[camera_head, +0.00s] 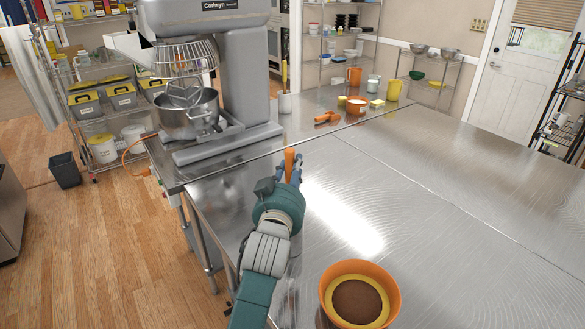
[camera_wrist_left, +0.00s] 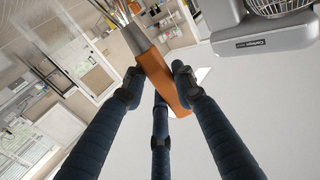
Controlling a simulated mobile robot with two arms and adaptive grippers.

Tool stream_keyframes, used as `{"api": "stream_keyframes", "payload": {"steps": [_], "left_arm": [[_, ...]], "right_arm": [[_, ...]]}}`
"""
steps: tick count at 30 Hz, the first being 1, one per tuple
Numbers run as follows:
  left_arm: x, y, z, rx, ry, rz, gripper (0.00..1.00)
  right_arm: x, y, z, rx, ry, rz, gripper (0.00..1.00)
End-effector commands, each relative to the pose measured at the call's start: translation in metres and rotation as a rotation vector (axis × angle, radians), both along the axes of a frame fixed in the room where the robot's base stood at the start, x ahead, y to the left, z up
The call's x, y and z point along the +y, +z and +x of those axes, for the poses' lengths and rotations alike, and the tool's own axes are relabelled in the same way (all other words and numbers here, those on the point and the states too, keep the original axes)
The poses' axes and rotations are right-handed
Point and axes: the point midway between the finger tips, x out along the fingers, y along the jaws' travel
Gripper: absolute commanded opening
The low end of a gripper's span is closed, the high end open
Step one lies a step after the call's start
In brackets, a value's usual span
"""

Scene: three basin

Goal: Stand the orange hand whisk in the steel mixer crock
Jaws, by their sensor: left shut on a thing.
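The orange hand whisk's handle (camera_head: 290,160) shows upright between the fingers of my left gripper (camera_head: 288,172), above the steel table. In the left wrist view the fingers (camera_wrist_left: 160,85) are closed around the orange handle (camera_wrist_left: 165,85), and its steel end (camera_wrist_left: 128,30) runs out of the top edge. The whisk's wire head is not clear in the head view. The steel mixer crock (camera_head: 188,116) sits on the big grey mixer at the upper left, under the wire guard, with a beater in it. My gripper is apart from it, lower and to the right. My right gripper is not in view.
The grey mixer (camera_head: 246,80) and its wire guard (camera_head: 184,58) rise over the crock. A pale canister (camera_head: 285,103) with a yellow-handled tool stands right of the mixer. An orange bowl (camera_head: 390,287) sits at the front. Cups and an orange scoop (camera_head: 328,118) are at the back. The right tabletop is clear.

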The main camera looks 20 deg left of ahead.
Motion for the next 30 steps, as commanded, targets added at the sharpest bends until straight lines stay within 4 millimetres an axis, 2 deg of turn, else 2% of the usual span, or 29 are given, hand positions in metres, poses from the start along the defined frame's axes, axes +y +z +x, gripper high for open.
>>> {"api": "stream_keyframes", "payload": {"steps": [17,30], "left_arm": [[-0.0011,-0.0010,-0.0004,0.000,-0.001,-0.002,0.00],[-0.0032,-0.0061,-0.0010,0.003,-0.003,-0.005,0.00]], "right_arm": [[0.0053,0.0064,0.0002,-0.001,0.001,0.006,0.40],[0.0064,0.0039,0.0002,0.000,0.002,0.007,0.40]]}}
